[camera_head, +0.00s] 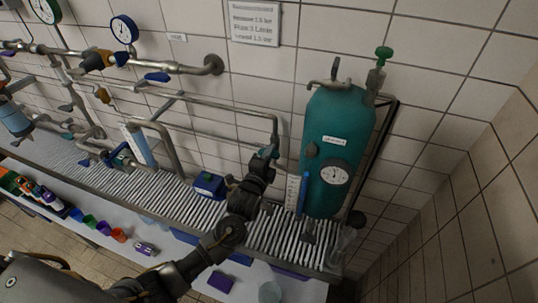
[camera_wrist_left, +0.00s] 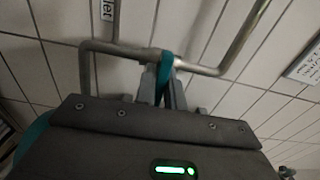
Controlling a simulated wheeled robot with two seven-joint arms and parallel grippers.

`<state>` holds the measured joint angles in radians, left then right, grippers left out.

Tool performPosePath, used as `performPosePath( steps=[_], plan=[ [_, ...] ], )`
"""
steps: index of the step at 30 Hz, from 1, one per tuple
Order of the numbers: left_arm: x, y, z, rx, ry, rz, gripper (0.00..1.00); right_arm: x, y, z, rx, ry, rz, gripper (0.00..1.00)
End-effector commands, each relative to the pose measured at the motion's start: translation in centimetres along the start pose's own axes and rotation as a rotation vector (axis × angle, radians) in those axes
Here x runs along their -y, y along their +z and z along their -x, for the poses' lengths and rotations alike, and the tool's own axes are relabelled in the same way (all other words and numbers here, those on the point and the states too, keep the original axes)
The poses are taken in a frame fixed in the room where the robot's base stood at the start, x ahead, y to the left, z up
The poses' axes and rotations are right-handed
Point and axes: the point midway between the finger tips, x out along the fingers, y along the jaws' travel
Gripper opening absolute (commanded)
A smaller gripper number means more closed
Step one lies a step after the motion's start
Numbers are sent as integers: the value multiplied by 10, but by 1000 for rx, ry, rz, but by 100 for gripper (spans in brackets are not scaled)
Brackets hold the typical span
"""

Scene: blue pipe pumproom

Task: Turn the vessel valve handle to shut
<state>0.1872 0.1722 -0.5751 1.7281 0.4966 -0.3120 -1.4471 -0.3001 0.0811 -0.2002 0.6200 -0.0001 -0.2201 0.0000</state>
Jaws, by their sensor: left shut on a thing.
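The teal vessel (camera_head: 352,140) stands against the tiled wall at the right of the head view, with a round gauge on its front. My left gripper (camera_head: 267,155) is just left of the vessel, at the bend of a grey pipe. In the left wrist view, my left gripper (camera_wrist_left: 164,88) is shut on a teal valve handle (camera_wrist_left: 166,62) at a joint in the grey pipe (camera_wrist_left: 120,48). The fingers cover the handle's lower part. In the head view my gripper mostly hides the handle. My right gripper is not in view.
A ribbed grey shelf (camera_head: 285,232) runs below the pipes. A blue box (camera_head: 208,186) stands on it left of my forearm. A pressure gauge (camera_head: 124,29) and a printed sign (camera_head: 256,22) are on the wall. A lower shelf holds several coloured cups.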

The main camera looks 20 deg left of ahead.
Motion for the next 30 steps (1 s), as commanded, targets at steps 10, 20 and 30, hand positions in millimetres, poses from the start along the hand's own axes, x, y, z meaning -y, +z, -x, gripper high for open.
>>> performPosePath(
  steps=[10, 20, 30],
  plan=[
    [0, 0, 0, -1, -1, -48, 0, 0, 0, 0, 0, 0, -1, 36],
    [0, 0, 0, 0, -1, -48, 15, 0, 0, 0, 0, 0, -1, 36],
    [0, 0, 0, 0, 0, -47, 33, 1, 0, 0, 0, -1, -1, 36]
  ],
)
